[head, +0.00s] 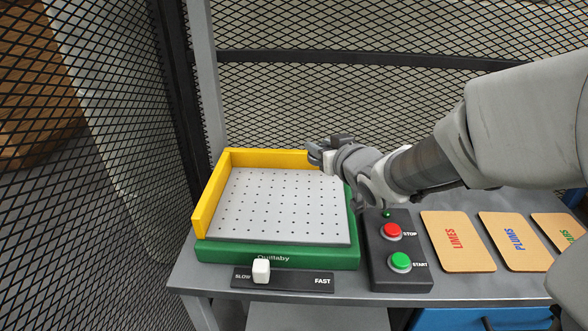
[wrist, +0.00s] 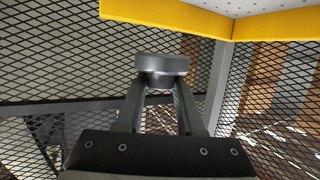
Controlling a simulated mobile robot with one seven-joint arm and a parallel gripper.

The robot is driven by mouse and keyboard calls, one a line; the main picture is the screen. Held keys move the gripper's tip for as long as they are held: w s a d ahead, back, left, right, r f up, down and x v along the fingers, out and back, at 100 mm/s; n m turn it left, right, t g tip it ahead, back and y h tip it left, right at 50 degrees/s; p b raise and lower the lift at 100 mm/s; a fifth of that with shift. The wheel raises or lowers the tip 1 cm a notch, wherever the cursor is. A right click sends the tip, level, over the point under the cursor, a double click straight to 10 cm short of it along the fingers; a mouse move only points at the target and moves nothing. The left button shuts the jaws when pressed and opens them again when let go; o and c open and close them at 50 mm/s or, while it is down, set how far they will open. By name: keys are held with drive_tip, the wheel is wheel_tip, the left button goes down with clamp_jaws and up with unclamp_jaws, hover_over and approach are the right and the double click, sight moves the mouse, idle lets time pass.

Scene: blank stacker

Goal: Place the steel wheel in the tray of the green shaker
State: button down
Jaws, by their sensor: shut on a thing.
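The green shaker (head: 277,256) stands on the left of the grey bench, with "Quittaby" on its front. Its tray (head: 275,205) is a bare grey plate with rows of small holes and a yellow wall along the left and back. The yellow wall (wrist: 180,15) also crosses the top of the wrist view. My gripper (head: 320,152) is above the back right part of the shaker, near the right end of the back wall. In the wrist view the fingers are shut on the steel wheel (wrist: 162,65), a short grey cylinder at their tips. The wheel is hard to make out in the head view.
A control box with a red STOP button (head: 392,231) and green START button (head: 400,261) stands right of the shaker. A SLOW–FAST slider (head: 261,270) sits in front. Cards marked LIMES (head: 457,241) and PLUMS (head: 514,241) lie further right. Black mesh fencing surrounds the bench.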

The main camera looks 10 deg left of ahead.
drive_tip(key=b, duration=0.3)
hover_over(281, 205)
wheel_tip(281, 205, down, 6)
drive_tip(key=shift+r, duration=0.2)
drive_tip(key=shift+f+b, duration=0.6)
drive_tip(key=shift+f, duration=1.35)
drive_tip(key=shift+f, duration=0.25)
drive_tip(key=c, duration=0.5)
unclamp_jaws()
drive_tip(key=shift+r, duration=0.1)
